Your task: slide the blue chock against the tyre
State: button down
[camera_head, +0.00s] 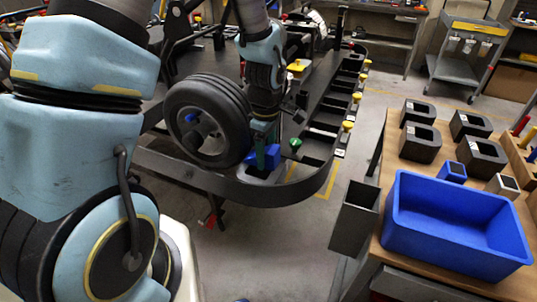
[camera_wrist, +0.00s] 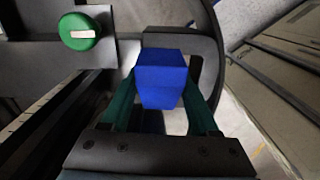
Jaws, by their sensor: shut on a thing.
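The blue chock (camera_head: 270,157) is at the right side of the black tyre (camera_head: 208,118), low on the dark stand. My gripper (camera_head: 262,152) reaches down from above and is shut on the chock. In the wrist view the chock (camera_wrist: 161,78) sits between the two green fingers (camera_wrist: 162,105). In the head view, the gripper partly hides the space between chock and tyre, so contact cannot be told there.
A green knob (camera_wrist: 79,31) stands near the chock, also in the head view (camera_head: 295,143). The stand's curved dark rim (camera_head: 290,190) runs around the chock. A wooden bench with a blue bin (camera_head: 455,255) and dark blocks stands at the right.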

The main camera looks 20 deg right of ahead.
aim_at(253, 153)
jog(key=shift+w+a, duration=0.2)
jog(key=shift+w, duration=0.15)
jog(key=shift+w+a, duration=0.55)
jog(key=shift+w, duration=0.05)
jog(key=shift+w+a, duration=0.1)
jog(key=shift+w, duration=0.05)
jog(key=shift+w+a, duration=0.45)
jog(key=shift+a, duration=0.1)
jog(key=shift+c, duration=0.4)
grip_release()
jog(key=shift+r, duration=0.45)
notch_tip(253, 153, up, 10)
jog(key=b, duration=0.2)
jog(key=shift+s+d, duration=0.35)
